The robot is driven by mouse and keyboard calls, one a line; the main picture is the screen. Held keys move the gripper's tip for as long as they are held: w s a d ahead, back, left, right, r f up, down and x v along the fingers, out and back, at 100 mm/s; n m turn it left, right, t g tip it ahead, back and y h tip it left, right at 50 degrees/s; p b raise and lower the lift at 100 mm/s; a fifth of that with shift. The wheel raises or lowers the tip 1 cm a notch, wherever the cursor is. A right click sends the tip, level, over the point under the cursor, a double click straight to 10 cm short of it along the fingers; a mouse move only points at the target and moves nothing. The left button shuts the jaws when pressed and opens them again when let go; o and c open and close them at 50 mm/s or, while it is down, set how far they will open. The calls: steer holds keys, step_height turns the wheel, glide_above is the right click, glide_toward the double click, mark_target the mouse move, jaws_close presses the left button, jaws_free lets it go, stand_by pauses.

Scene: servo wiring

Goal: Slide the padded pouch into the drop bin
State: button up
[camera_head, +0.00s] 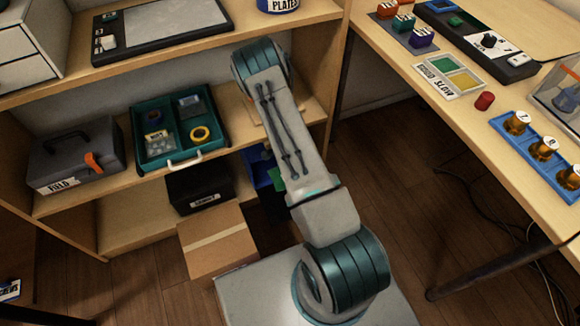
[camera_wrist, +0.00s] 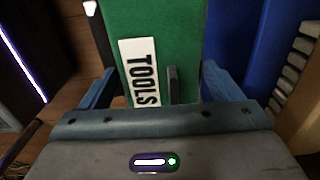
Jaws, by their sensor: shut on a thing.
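The padded pouch looks to be the green piece with a white TOOLS label in the wrist view (camera_wrist: 185,25). My gripper (camera_wrist: 158,70) has a blue finger on each side of it and is shut on it. Only a small green patch of it (camera_head: 279,183) shows beside my arm in the head view, where my gripper is hidden. A blue bin (camera_head: 258,166), likely the drop bin, stands low by the shelf, partly covered by my arm. Its blue wall (camera_wrist: 245,40) is just right of the pouch in the wrist view. I cannot tell whether they touch.
A black labelled box (camera_head: 200,187) and a cardboard box (camera_head: 217,243) stand left of the blue bin. A teal tray (camera_head: 180,130) and a grey FIELD case (camera_head: 75,155) sit on the shelf above. A workbench (camera_head: 440,105) stands at right, with open floor between.

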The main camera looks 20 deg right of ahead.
steer(key=shift+a+f+b, duration=0.25)
steer(key=shift+f+b, duration=0.2)
steer(key=shift+f, duration=0.35)
steer(key=shift+f+b, duration=2.45)
steer(key=shift+f, duration=1.25)
steer(key=o, duration=0.9)
step_height(320, 180, up, 12)
steer(key=p, duration=0.5)
